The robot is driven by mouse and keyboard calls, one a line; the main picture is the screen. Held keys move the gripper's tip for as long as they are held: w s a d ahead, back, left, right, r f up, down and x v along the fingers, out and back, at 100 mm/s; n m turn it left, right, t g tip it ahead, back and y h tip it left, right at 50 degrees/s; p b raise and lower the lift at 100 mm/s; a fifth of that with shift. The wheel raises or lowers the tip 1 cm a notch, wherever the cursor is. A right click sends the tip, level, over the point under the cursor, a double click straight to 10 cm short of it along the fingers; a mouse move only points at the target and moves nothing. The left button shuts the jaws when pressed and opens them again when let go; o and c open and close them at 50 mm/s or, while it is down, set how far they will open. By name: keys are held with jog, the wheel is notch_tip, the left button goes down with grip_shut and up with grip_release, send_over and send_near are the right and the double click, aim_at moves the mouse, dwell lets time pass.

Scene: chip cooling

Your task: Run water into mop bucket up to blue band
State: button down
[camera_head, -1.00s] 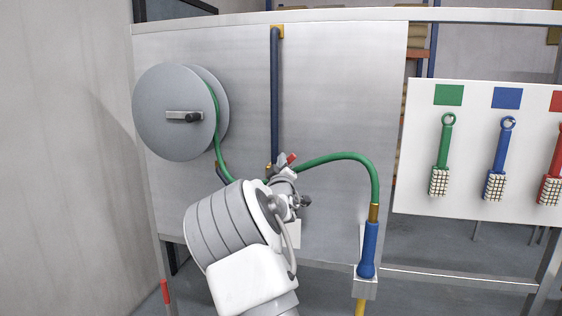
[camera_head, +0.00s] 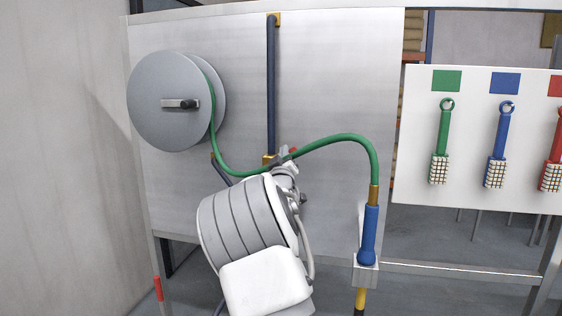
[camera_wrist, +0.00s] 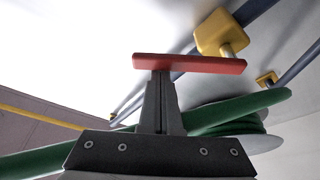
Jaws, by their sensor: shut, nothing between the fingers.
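The red valve lever (camera_wrist: 190,63) spans the wrist view, right at my gripper's fingertips (camera_wrist: 158,78). My gripper is shut and empty; its tips meet the lever's lower edge in the picture, but I cannot tell whether they touch. In the head view, only a bit of red lever (camera_head: 293,150) shows past my wrist. The green hose (camera_head: 330,141) runs from the reel (camera_head: 165,103) to a blue spray nozzle (camera_head: 369,234) seated in a holder. A dark blue pipe (camera_head: 272,85) comes down to the valve. No mop bucket is in view.
A steel panel (camera_head: 330,80) stands behind the valve. On the right, a white board (camera_head: 472,140) holds green, blue and red brushes. A plain wall (camera_head: 60,130) bounds the left side. The green hose passes close behind my gripper.

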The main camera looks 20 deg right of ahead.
jog(key=f+m+h+b, duration=0.1)
jog(key=m+b, duration=0.1)
jog(key=d+f+m+h+b, duration=0.1)
jog(key=f+m+b, duration=0.1)
jog(key=m+b, duration=0.1)
jog(key=s+d+f+m+g+h+b, duration=0.1)
jog(key=m+b, duration=0.1)
jog(key=b, duration=0.1)
jog(key=shift+s+f, duration=0.1)
jog(key=shift+f, duration=0.2)
jog(key=shift+b, duration=0.35)
